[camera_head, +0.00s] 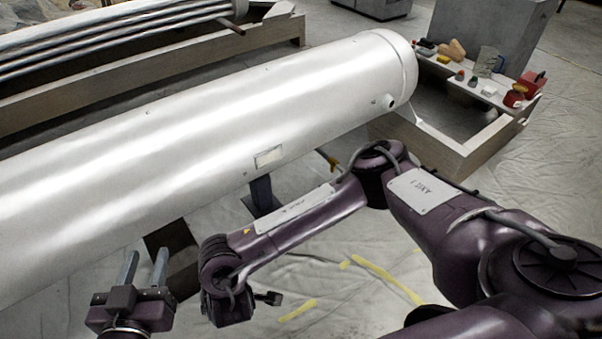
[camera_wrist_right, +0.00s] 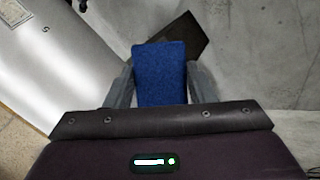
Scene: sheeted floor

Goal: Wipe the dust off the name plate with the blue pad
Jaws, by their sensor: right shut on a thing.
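The name plate (camera_head: 269,157) is a small pale rectangle on the side of a large white cylinder (camera_head: 180,130) in the head view. In the right wrist view, a pale plate with fine print (camera_wrist_right: 20,22), apparently the name plate, is cut by the upper left edge. My right gripper (camera_wrist_right: 160,78) is shut on the blue pad (camera_wrist_right: 160,72), apart from the plate. The head view shows my right arm reaching low in front of the cylinder, its pad not visible. My left gripper (camera_head: 146,256) is open and empty at lower left, fingers pointing up.
A wooden-sided tray (camera_head: 462,158) at the cylinder's right end has a shelf with several small items, including a red box (camera_head: 531,84). Pipes (camera_head: 130,45) lie in a wooden frame behind. Dark supports stand under the cylinder. The sheeted floor (camera_head: 350,275) has yellow strips.

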